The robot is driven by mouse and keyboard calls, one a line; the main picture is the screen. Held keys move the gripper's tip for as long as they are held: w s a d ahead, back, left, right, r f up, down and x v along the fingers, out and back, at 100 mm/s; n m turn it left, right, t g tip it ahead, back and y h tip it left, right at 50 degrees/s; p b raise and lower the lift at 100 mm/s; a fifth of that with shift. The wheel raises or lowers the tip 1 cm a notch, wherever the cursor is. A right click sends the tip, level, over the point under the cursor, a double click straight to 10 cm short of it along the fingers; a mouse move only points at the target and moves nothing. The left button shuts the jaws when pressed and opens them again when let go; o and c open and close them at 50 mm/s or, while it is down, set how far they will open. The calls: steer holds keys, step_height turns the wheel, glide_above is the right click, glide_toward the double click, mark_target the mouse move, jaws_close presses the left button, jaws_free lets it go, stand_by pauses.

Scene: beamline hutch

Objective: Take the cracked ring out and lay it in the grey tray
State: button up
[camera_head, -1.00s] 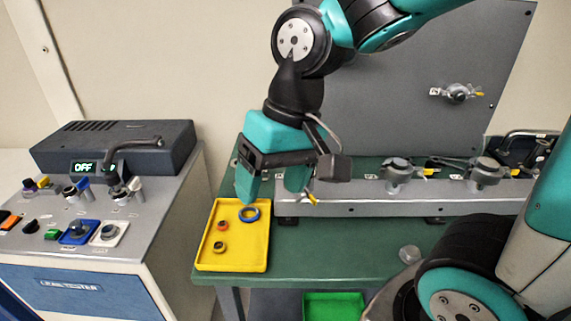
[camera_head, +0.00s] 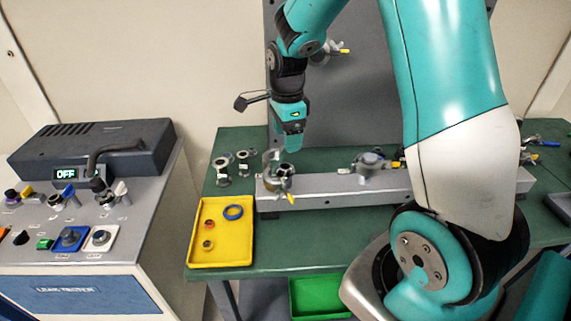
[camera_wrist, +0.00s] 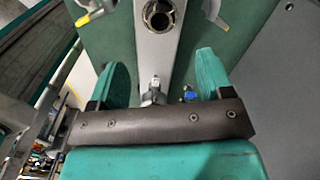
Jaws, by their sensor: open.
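My gripper (camera_head: 289,143) is open and empty, pointing down over the left end of the grey rail (camera_head: 330,193). Its two teal fingers also show in the wrist view (camera_wrist: 161,75), apart with nothing between them. A metal clamp fitting (camera_head: 284,182) sits on the rail's left end, below my fingers. In the wrist view a round fitting with an open bore (camera_wrist: 158,16) sits on the rail, beyond the fingertips. I cannot make out a cracked ring in it. A blue ring (camera_head: 233,212) lies in the yellow tray (camera_head: 205,262).
Two loose metal fittings (camera_head: 222,172) stand left of the rail. Another clamp (camera_head: 370,163) sits farther along it. A green tray (camera_head: 318,297) is lower down. A tester console (camera_head: 80,230) reading OFF stands left.

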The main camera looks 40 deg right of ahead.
mark_target(287, 166)
step_height(287, 166, down, 9)
steer(key=p, duration=0.3)
steer(key=shift+c, duration=0.2)
steer(key=shift+r, duration=0.1)
steer(key=c, duration=1)
